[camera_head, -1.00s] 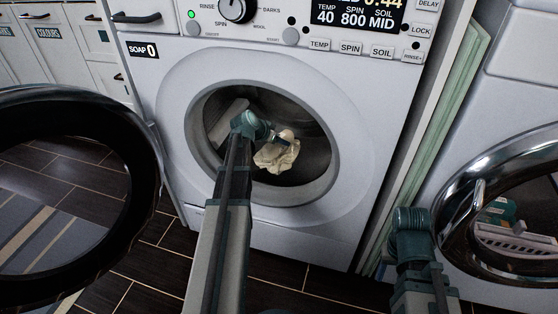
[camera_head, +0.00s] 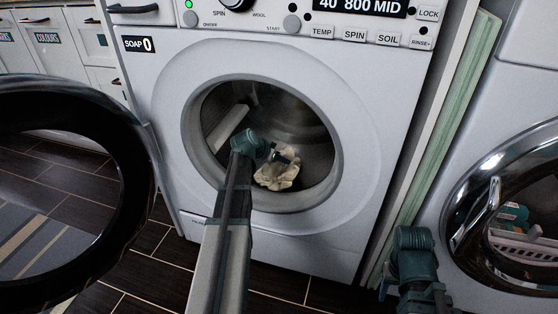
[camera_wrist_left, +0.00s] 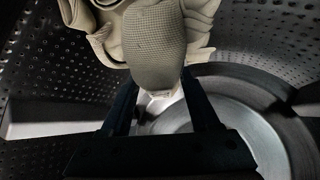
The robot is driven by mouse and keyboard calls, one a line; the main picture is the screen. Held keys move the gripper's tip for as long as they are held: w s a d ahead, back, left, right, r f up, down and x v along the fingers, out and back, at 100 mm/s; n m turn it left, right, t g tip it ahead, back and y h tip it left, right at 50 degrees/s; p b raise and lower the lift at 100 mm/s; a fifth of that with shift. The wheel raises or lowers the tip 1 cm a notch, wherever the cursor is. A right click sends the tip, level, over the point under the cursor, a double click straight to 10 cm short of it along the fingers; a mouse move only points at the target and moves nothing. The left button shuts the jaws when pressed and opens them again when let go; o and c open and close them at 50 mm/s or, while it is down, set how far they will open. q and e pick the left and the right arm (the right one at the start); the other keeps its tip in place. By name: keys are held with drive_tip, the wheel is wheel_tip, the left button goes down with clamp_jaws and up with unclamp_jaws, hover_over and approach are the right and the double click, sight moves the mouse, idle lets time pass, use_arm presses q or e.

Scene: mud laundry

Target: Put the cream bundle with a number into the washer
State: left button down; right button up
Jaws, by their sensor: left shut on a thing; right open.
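The cream bundle (camera_head: 277,170) is inside the drum of the open washer (camera_head: 378,150), in the lower middle of the opening. My left gripper (camera_head: 284,158) reaches in through the opening and is shut on the bundle. In the left wrist view the crumpled bundle (camera_wrist_left: 155,45) sits at the fingertips (camera_wrist_left: 160,85), with the perforated drum wall and round metal back around it. No number can be made out on it. My right gripper (camera_head: 386,285) is open, low in front of the gap right of the washer, and partly hidden by its own wrist.
The washer's dark round door (camera_head: 140,190) stands open on the left. A second machine with a chrome-rimmed door (camera_head: 470,215) stands on the right, with a white basket (camera_head: 520,243) showing at it. White cabinets (camera_head: 60,55) are at the back left. Dark tiled floor lies below.

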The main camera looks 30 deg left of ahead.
sight(266, 166)
use_arm(q)
drive_tip(key=shift+f, duration=0.1)
drive_tip(key=shift+f+b, duration=0.5)
drive_tip(key=shift+b, duration=0.15)
drive_tip(key=shift+c, duration=0.6)
unclamp_jaws()
drive_tip(key=shift+r+p, duration=0.55)
drive_tip(key=shift+p, duration=0.05)
drive_tip(key=p+v, duration=0.7)
drive_tip(key=v, duration=0.3)
drive_tip(key=shift+s+r+p, duration=0.15)
drive_tip(key=shift+r+p, duration=0.15)
drive_tip(key=shift+p, duration=0.05)
drive_tip(key=shift+s+a+r+p, duration=0.15)
drive_tip(key=shift+s+r+p, duration=0.3)
drive_tip(key=shift+s, duration=0.15)
